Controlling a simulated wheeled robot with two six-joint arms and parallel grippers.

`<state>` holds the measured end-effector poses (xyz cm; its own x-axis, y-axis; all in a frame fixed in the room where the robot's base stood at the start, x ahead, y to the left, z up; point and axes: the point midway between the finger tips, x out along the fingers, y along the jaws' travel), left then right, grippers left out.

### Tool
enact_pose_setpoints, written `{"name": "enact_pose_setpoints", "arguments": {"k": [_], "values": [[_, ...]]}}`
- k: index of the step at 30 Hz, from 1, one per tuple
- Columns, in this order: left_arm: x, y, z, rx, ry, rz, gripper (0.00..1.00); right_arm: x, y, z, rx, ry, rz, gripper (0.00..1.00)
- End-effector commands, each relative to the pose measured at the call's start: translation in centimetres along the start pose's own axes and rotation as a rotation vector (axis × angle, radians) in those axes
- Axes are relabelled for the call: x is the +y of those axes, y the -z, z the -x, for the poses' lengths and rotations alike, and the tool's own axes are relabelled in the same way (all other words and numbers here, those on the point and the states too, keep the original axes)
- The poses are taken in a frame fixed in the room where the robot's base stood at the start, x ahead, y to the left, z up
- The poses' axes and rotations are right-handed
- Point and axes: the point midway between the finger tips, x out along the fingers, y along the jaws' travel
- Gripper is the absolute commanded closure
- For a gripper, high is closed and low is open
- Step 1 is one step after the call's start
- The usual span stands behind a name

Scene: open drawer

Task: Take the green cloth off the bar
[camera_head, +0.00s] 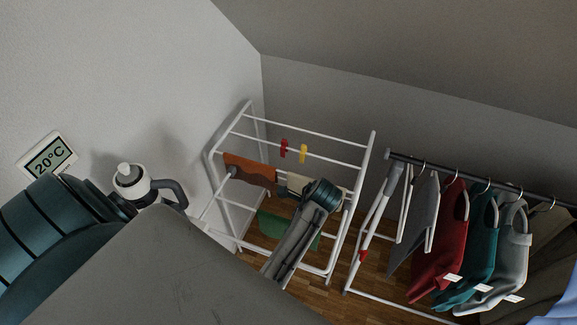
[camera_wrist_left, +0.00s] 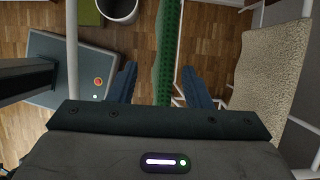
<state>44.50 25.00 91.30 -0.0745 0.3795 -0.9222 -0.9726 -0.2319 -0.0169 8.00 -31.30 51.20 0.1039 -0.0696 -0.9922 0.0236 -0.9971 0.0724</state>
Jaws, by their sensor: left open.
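The green cloth (camera_head: 273,225) hangs low on the white drying rack (camera_head: 213,150) in the head view, partly covered by my arm. In the left wrist view the green cloth (camera_wrist_left: 168,45) shows as a narrow, dotted strip running down from the top edge. My left gripper (camera_wrist_left: 159,70) is open, with one dark blue finger on each side of the strip in the picture. No finger visibly presses on the cloth. In the head view the fingers cannot be made out behind my arm. My right gripper is not in view.
An orange-brown cloth (camera_head: 250,170) and a cream cloth (camera_head: 297,183) hang on the rack; the cream cloth (camera_wrist_left: 265,68) also shows at right in the wrist view. Red (camera_head: 283,149) and yellow (camera_head: 303,153) pegs sit on a bar. A clothes rail (camera_head: 480,177) stands right.

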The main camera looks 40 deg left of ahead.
Motion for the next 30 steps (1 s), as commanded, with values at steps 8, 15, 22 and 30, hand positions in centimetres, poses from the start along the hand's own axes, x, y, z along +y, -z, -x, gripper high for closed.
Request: {"name": "enact_pose_setpoints", "arguments": {"k": [8, 15, 22, 30], "values": [[-0.3, -0.6, -3.4, -0.003, -0.002, 0.0, 0.55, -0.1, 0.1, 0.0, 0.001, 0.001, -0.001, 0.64], [-0.3, -0.5, -5.4, 0.0, -0.001, 0.001, 0.55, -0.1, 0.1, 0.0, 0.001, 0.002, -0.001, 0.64], [-0.3, -0.5, -5.4, 0.001, 0.0, 0.001, 0.63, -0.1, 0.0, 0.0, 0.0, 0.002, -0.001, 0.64], [-0.4, -0.5, -5.4, 0.001, 0.0, 0.001, 1.0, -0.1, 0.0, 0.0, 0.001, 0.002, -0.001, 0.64]]}}
